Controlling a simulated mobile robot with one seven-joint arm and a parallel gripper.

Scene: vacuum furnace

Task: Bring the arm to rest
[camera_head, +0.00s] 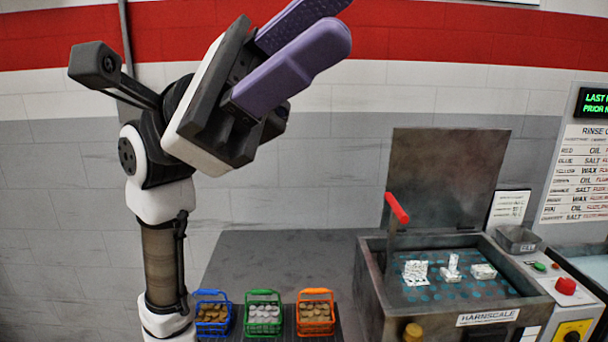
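My arm (160,255) stands upright at the left of the view, its wrist bent so that my gripper (325,24) points up and to the right. The gripper has two purple fingers with a gap between them, and no object shows between them. It is high in front of the red-and-white wall, apart from everything on the table. The tip of the upper finger is close to the top edge of the picture.
Blue (210,329), green (263,329) and orange (316,329) baskets of round pieces stand in a row below. Right of them is an open furnace box (480,302) with a raised lid (445,180), red-handled lever (397,208) and white pieces (452,268) inside. A control panel (565,287) adjoins it.

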